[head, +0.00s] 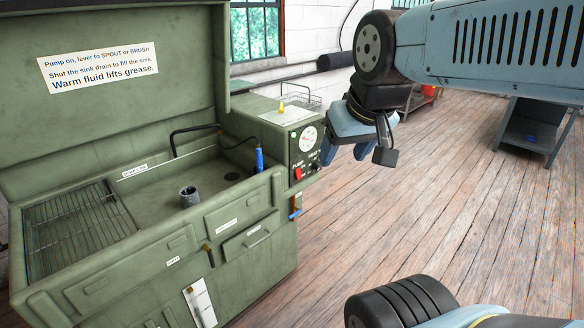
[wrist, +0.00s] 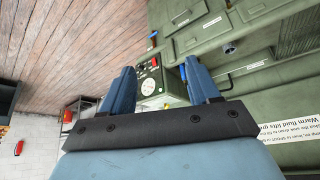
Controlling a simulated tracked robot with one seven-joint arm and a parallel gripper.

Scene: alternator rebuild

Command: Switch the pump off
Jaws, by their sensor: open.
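The pump switch (head: 298,174) is a small red switch on the front of the green control box (head: 303,143), below a round white gauge (head: 308,139). Whether it is set on or off is too small to tell. My gripper (head: 344,156) is open and empty in the air, to the right of the box and apart from it. In the wrist view my two blue fingers (wrist: 160,68) stand apart, and the box face with the red switch (wrist: 154,62) shows between them, some way beyond.
The green washer's sink (head: 150,192) holds a dark metal cup (head: 189,196) and a wire rack (head: 75,228). A blue-handled brush (head: 259,160) stands at the sink's right edge. A blue-handled lever (head: 296,213) sits below the box.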

